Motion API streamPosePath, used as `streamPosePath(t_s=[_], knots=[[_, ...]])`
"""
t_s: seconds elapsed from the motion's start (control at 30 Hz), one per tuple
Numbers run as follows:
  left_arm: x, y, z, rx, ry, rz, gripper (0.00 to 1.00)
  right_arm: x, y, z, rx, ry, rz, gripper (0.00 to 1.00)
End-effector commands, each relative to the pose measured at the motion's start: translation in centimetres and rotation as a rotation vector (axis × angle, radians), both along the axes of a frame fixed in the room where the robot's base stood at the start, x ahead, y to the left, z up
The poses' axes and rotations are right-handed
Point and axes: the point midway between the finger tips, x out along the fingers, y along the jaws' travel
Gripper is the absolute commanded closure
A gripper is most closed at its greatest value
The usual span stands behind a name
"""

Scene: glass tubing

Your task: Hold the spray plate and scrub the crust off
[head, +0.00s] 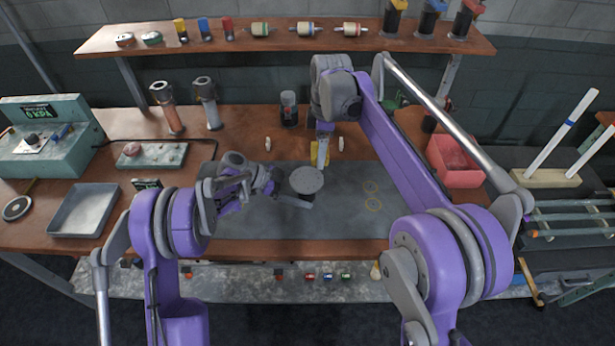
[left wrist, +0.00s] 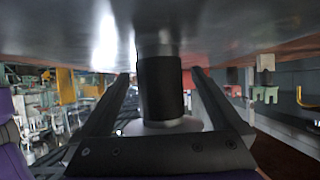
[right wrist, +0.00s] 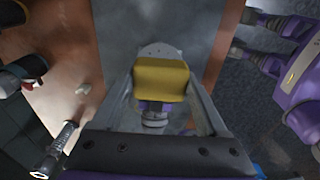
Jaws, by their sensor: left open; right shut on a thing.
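The spray plate (head: 306,180) shows in the head view as a round grey disc over the dark mat. In the left wrist view, a black upright grip (left wrist: 160,88) with a pale collar stands between my left fingers. My left gripper (head: 290,198) is open, with a finger on each side of the grip and gaps visible. My right gripper (head: 320,155) points down just behind the plate. It is shut on a yellow scrubber (right wrist: 160,78). A speckled grey rounded piece shows beyond the scrubber; I cannot tell whether they touch. Any crust is too small to make out.
A grey tray (head: 84,210) lies at left, a red bin (head: 454,160) at right. The mat's right part (head: 370,205), with faint rings, is clear.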

Motion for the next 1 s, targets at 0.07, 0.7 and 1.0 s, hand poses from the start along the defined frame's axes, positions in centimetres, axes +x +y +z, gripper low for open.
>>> streamPosePath(t_s=[0.07,0.7,1.0], knots=[[0.0,0.0,0.0,0.0,0.0,0.0,0.01,0.0,0.0,0.0,0.0,0.0,0.0,0.76],[0.0,9.0,4.9,0.0,-0.001,0.003,0.01,0.0,0.0,0.0,0.0,0.0,0.0,0.76],[0.0,10.6,5.8,0.0,0.0,0.0,0.01,0.0,0.0,0.0,0.0,0.0,0.0,0.76]])
